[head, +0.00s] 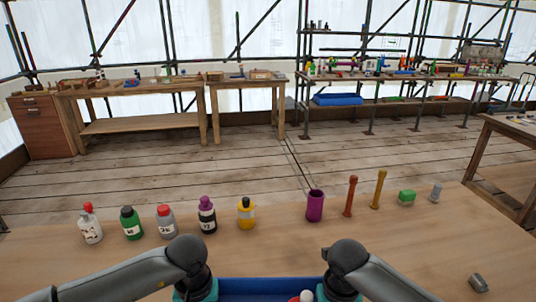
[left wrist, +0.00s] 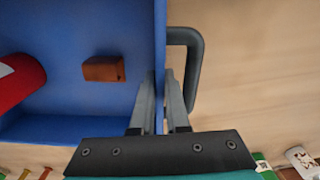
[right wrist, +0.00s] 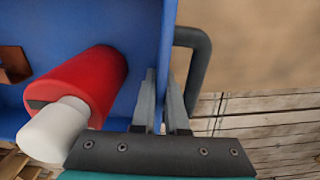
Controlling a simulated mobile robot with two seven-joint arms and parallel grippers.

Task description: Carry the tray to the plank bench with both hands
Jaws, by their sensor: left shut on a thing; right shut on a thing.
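The blue tray (head: 250,284) shows only partly at the bottom of the head view, in front of me. A red bottle with a white cap (right wrist: 85,90) and a small brown block (left wrist: 104,68) lie in it. My left gripper (left wrist: 159,95) is shut on the tray's wall beside a dark grey handle (left wrist: 197,65). My right gripper (right wrist: 161,95) is shut on the opposite wall beside the other handle (right wrist: 203,70). A long wooden bench with a lower shelf (head: 140,125) stands at the back left; I cannot tell whether it is the plank bench.
A near table (head: 260,255) holds several bottles (head: 165,221), a purple cup (head: 315,206) and small items. A smaller wooden bench (head: 247,82) and a long loaded scaffold bench (head: 420,78) stand behind; another table (head: 515,125) is at right. The plank floor (head: 230,165) between is clear.

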